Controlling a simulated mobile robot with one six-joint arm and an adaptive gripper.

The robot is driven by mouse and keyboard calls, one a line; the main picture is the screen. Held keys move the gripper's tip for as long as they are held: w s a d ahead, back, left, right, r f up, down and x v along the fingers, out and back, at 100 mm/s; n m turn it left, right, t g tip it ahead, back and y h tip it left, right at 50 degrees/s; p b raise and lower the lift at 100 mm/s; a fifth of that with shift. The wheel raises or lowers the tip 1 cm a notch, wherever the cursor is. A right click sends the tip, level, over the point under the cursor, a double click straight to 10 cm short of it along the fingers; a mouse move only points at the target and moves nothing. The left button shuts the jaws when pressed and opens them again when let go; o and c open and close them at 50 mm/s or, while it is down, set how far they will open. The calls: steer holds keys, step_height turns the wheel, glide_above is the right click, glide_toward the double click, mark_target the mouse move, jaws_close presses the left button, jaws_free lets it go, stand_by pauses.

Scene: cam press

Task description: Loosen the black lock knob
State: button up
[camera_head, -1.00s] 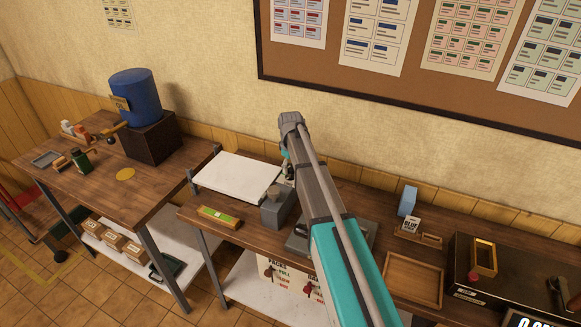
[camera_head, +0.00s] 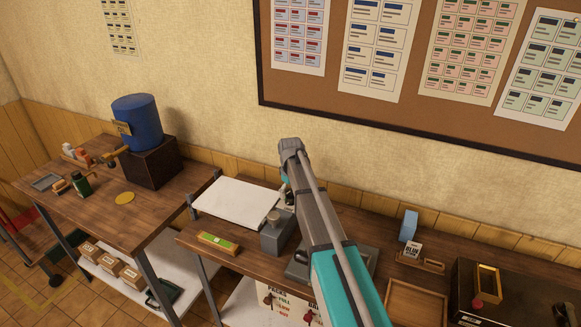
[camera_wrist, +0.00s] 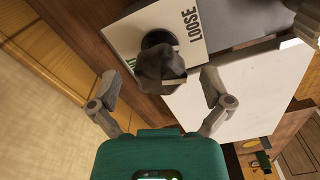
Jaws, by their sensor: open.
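The black lock knob (camera_wrist: 160,72) shows in the wrist view, faceted and dark. It sits on a white plate (camera_wrist: 150,22) printed with the word LOOSE. My gripper (camera_wrist: 159,80) is open, with one finger to the left of the knob and one to the right. Gaps show on both sides in this view; I cannot tell how far its tips are from the knob in depth. In the head view my arm covers the knob and most of my gripper.
A white board (camera_head: 236,203) lies beside a grey block (camera_head: 277,235) on the wooden bench. A green-topped bar (camera_head: 219,243) lies at the bench's left front. A blue box (camera_head: 409,226) and a wooden tray (camera_head: 416,305) are to the right of my arm.

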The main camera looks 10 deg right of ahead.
mark_target(291, 191)
steer(key=m, duration=1.2)
steer(key=shift+m, duration=0.3)
steer(key=m, duration=0.3)
steer(key=shift+r+m, duration=0.1)
steer(key=shift+m, duration=0.3)
step_height(291, 191, up, 14)
steer(key=p, duration=1.3)
steer(key=shift+f+p, duration=0.2)
steer(key=shift+p, duration=0.15)
steer(key=s+f+n+b, duration=0.4)
steer(key=s+f+b, duration=0.3)
steer(key=s, duration=0.7)
steer(key=s+a+f+n+b, duration=0.1)
steer(key=s+f+n+b, duration=0.4)
steer(key=s, duration=1)
steer(key=shift+f+n+b, duration=0.3)
steer(key=shift+f+b, duration=0.65)
